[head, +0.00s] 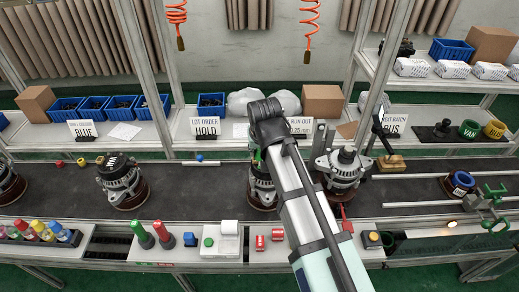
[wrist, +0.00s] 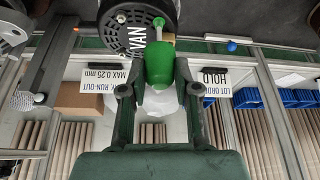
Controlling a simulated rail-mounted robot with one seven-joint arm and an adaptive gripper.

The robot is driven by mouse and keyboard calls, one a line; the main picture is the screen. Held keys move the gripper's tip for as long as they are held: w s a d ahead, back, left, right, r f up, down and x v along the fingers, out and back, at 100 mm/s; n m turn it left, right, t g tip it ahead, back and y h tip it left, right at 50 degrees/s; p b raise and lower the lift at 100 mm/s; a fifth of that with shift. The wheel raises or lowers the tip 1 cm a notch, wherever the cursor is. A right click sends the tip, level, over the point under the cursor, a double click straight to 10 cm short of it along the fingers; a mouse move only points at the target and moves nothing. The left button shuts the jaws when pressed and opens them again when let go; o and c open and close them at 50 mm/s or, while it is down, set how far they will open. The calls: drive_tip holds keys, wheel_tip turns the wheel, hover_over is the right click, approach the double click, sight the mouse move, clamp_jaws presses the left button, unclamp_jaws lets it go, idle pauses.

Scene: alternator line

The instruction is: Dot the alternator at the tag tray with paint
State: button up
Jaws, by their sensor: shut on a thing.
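My gripper (wrist: 159,88) is shut on a green paint marker (wrist: 159,66), whose pale stem and green tip point away from the gripper. The tip overlaps the edge of a dark round alternator (wrist: 128,38) marked VAN in the wrist view; I cannot tell whether it touches. In the head view this alternator (head: 262,187) stands on the dark conveyor, partly hidden by my arm, and the gripper is mostly hidden there. Other alternators stand at the left (head: 121,180) and right (head: 342,170). I cannot tell which thing is the tag tray.
Colored paint bottles (head: 46,231) stand at the front left, beside green and red cone-shaped items (head: 143,236). A white device (head: 222,240) and red blocks (head: 277,235) lie on the front ledge. Signs, including HOLD (head: 207,127), line the back shelf. The conveyor (head: 190,190) is clear left of center.

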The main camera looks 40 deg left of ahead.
idle(0.3)
drive_tip(key=shift+r+p, duration=1.65)
drive_tip(key=shift+r, duration=0.85)
